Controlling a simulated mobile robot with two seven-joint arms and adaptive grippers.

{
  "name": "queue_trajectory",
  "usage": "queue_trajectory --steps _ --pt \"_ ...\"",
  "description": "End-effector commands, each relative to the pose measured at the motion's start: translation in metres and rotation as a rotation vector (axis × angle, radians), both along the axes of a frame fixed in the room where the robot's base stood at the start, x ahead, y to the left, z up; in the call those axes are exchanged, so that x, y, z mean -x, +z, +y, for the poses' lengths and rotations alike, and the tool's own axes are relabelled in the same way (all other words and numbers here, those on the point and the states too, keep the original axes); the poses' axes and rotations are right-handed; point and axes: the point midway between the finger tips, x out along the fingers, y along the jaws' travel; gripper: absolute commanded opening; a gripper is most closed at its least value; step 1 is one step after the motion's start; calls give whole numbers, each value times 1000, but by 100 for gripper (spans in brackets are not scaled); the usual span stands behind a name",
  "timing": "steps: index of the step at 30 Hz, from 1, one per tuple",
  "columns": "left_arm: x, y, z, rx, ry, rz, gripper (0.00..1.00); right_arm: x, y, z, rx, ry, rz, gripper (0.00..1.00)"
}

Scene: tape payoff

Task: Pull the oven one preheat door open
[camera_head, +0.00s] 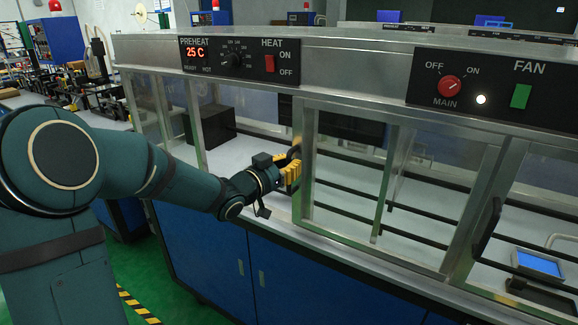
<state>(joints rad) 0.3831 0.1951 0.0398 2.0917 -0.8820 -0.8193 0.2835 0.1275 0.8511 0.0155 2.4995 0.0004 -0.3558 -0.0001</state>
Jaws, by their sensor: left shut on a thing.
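The oven one preheat door (308,165) is a metal-framed clear panel under the PREHEAT panel (239,60), which reads 25 C. Its left upright stands beside my left gripper. My left gripper (291,174), with yellow fingers, comes in from the left and is shut on the dark handle (297,148) at that upright. The fingers hide most of the handle. I cannot tell from this view how far the door stands open. My right gripper is not in view.
A second door with a dark handle (487,226) is at the right, below the FAN panel (490,90). A black box (209,126) and dark rails (350,215) lie inside the oven. Blue cabinets (205,255) stand below the worktop. Green floor shows at the lower left.

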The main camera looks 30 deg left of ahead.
Motion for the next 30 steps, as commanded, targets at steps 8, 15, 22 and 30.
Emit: queue_trajectory --steps 8,15,22,30 --pt "0 -1 -1 -1 -2 2 0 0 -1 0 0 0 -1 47" --pt "0 -1 -3 0 -6 2 0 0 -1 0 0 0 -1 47" --pt "0 -1 -3 0 -5 2 43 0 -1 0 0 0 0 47" --pt "1 0 0 0 -1 1 43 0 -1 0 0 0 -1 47"
